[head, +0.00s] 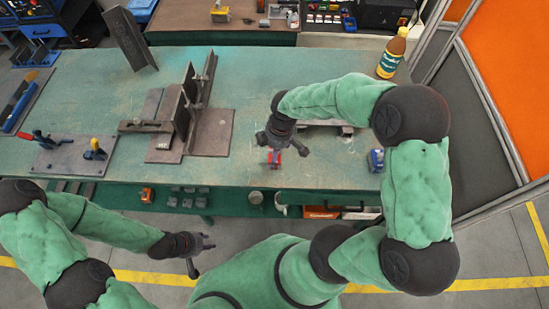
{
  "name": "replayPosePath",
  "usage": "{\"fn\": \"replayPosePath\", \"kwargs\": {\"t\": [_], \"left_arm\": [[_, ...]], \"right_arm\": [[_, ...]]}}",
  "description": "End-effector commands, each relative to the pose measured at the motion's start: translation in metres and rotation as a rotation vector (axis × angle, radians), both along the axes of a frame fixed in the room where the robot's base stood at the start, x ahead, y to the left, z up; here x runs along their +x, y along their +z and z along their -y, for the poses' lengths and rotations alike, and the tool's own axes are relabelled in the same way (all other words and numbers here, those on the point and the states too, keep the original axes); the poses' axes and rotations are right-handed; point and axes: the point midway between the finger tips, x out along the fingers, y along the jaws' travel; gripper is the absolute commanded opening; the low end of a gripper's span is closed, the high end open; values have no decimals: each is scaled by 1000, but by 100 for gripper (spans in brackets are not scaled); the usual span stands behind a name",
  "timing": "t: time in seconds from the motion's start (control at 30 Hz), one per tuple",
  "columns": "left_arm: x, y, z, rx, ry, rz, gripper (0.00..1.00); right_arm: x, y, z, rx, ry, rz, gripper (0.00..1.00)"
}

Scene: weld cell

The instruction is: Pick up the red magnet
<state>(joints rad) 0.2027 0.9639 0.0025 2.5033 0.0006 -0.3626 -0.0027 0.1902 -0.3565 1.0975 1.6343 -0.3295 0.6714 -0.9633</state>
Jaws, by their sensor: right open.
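The red magnet (274,158), a small red block with a bluish part at its edge, sits near the front edge of the green workbench. My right gripper (282,146) is open above it, with its fingers spread to either side in the picture. The gripper partly hides the magnet, and I cannot tell whether they touch. My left gripper (200,256) is low in front of the bench, away from the magnet. Its fingers look spread and nothing shows between them.
A blue block (376,160) sits at the bench's front edge, right of the magnet. A steel fixture (192,110) stands on the bench (255,85) to the left. A clamp board (66,154) lies at left.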

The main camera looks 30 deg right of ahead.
Motion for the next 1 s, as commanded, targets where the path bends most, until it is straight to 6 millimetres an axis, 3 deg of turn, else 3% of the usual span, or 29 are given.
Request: {"fn": "replayPosePath", "kwargs": {"t": [0.4, 0.67, 0.77, 1.0], "left_arm": [[0, -22, 0, 0, 0, 0, 35], [0, -21, 0, 0, 0, 0, 35], [0, -21, 0, 0, 0, 0, 35], [0, -21, 0, 0, 0, 0, 35]], "right_arm": [[3, -49, 8, 0, 1, -1, 96], [4, -51, 8, -1, 1, 2, 96], [4, -51, 8, -1, 1, 1, 74], [4, -51, 8, 0, 1, 2, 6]]}}
